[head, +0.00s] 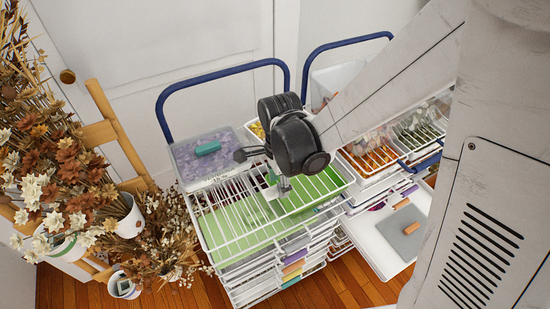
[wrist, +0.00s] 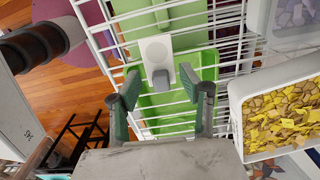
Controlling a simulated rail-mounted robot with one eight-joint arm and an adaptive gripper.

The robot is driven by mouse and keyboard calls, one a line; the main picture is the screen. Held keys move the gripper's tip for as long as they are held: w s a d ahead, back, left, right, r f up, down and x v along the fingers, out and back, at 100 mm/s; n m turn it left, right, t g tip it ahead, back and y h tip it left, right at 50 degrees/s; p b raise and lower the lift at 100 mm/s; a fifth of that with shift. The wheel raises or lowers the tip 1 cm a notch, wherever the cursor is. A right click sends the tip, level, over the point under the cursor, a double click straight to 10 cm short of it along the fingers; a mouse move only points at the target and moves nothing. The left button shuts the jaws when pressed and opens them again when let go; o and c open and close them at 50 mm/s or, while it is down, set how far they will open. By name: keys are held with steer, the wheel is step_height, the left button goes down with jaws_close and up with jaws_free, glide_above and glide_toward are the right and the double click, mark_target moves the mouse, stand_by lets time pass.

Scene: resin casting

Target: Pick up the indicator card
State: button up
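A small white card with a round mark, which looks like the indicator card (wrist: 155,47), lies over the green tray in the wrist view. A grey upright tab (wrist: 161,80) stands at its near edge. My gripper (wrist: 160,86) is open, with its two fingers apart on either side of the tab and no visible contact. In the head view my gripper is above the wire rack, and its fingers are largely hidden behind my dark wrist. A small grey piece (head: 284,187), likely the same tab, shows just below it.
The white wire rack (head: 213,238) has green trays under it. A bin of purple pieces (head: 190,172) with a teal block stands at the left. A bin of yellow chips (wrist: 285,115) is close at right in the wrist view. Blue cart handles (head: 222,73) rise behind.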

steer(key=shift+f, duration=0.55)
steer(key=shift+c, duration=0.5)
steer(key=c, duration=0.8)
